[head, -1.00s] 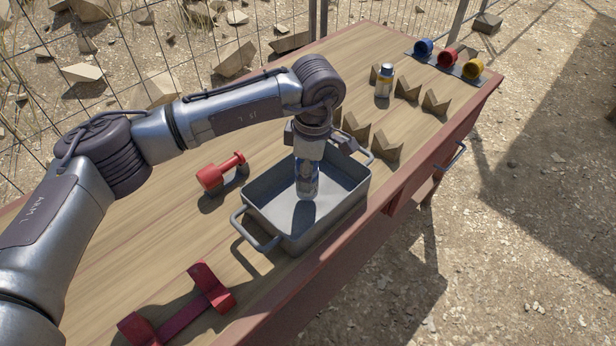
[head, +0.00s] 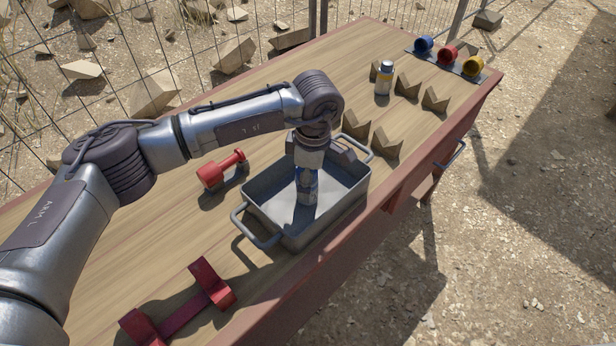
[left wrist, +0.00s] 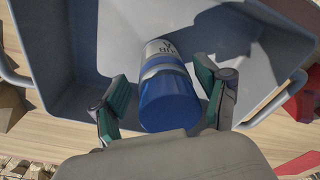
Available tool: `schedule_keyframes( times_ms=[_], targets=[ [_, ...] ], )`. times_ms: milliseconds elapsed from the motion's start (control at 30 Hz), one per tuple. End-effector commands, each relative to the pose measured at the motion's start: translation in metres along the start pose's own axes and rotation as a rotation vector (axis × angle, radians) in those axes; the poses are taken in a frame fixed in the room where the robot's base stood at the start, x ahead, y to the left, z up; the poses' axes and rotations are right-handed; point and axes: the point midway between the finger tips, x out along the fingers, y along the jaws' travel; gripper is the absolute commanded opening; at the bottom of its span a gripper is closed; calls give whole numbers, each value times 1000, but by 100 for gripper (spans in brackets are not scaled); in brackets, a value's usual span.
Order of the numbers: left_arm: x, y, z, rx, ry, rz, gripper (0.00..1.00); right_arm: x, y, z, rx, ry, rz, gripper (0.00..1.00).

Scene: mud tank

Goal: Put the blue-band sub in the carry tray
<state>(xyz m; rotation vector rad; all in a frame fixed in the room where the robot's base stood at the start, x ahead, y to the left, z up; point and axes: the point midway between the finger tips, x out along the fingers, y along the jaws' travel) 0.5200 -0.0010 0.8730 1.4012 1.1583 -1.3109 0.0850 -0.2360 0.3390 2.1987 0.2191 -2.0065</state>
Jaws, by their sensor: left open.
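The blue-band sub (head: 306,190), a cylinder with a blue end and a grey, lettered body, is inside the grey carry tray (head: 352,190). In the left wrist view the sub (left wrist: 168,100) has its blue end towards me, between my fingers. The tray (left wrist: 100,50) surrounds it there. My left gripper (head: 309,163) reaches down into the tray over the sub's upper end. Its two green-padded fingers (left wrist: 162,93) stand open, one on each side of the sub. The gripper hides the sub's top in the head view. My right gripper is not in view.
A red dumbbell-shaped piece (head: 221,170) on a stand is left of the tray. A red cradle (head: 182,313) lies at the front. A yellow-band bottle (head: 384,78), several V-blocks (head: 436,100) and blue, red and yellow rings (head: 448,57) are further back.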

Motion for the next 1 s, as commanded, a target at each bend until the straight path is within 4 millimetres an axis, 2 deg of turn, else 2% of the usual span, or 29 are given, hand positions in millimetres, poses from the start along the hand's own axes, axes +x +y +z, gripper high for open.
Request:
schedule_keyframes(
  times_ms=[100,167,500,700,800,1000],
  targets=[
    [-5,0,0,0,0,0,74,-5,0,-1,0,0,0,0],
    [-10,1,0,0,-1,2,74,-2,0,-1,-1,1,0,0],
    [-80,1,0,1,1,5,74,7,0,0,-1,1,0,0],
    [-111,1,0,-1,0,2,74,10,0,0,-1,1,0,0],
    [-119,0,0,-1,1,1,74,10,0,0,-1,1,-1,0],
    [-123,0,0,-1,0,-1,74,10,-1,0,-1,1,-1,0]
  ],
)
